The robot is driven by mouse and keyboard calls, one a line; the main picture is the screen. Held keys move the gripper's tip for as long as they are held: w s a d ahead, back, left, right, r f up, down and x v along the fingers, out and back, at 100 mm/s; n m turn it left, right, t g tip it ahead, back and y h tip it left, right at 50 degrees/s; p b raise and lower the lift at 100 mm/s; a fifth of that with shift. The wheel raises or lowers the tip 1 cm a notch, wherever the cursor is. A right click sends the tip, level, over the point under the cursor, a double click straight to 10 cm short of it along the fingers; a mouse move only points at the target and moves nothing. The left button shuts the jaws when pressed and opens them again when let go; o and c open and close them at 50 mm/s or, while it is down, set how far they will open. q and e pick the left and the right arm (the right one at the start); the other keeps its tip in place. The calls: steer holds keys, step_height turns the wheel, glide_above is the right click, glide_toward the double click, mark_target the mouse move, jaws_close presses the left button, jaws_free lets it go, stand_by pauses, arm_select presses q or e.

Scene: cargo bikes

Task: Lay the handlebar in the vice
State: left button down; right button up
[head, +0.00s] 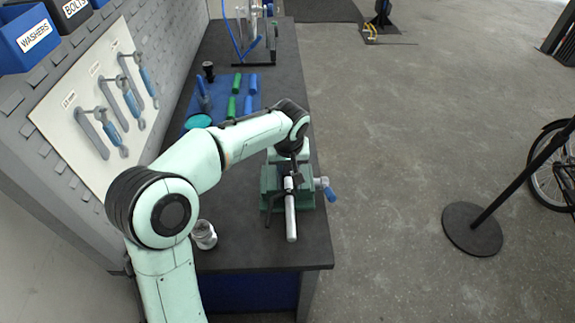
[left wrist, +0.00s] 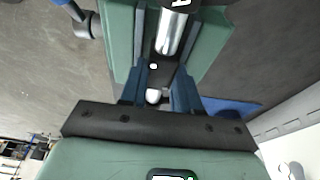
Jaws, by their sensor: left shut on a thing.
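The green vice (head: 307,201) stands on the dark workbench, with a blue-ended handle at its right. The handlebar (head: 291,218) is a silver bar with dark parts, lying lengthwise over the vice, its silver end reaching past the near side. My left gripper (head: 291,172) is above the vice, shut on the handlebar. In the left wrist view the blue fingers (left wrist: 159,90) hold a dark part of it, and its silver length (left wrist: 172,32) runs between the two green vice sides (left wrist: 212,38). I cannot tell whether it rests on the vice. My right gripper is out of view.
A glass jar (head: 203,235) stands on the bench (head: 262,252) by my arm. A blue mat (head: 219,103) with green and blue grips lies behind. A tool board (head: 92,100) hangs at left. The floor at right is open up to a post base (head: 472,230).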

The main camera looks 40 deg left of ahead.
arm_select(q)
steer(key=c, duration=0.7)
jaws_free()
steer(key=shift+c, duration=0.2)
steer(key=p+v, duration=0.1)
steer(key=v, duration=1.2)
steer(key=shift+r+p, duration=0.25)
steer(key=shift+p, duration=0.05)
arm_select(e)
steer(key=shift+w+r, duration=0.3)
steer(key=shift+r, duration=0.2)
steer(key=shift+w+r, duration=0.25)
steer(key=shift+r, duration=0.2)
arm_select(q)
steer(key=shift+d+f, duration=0.1)
steer(key=shift+d, duration=0.05)
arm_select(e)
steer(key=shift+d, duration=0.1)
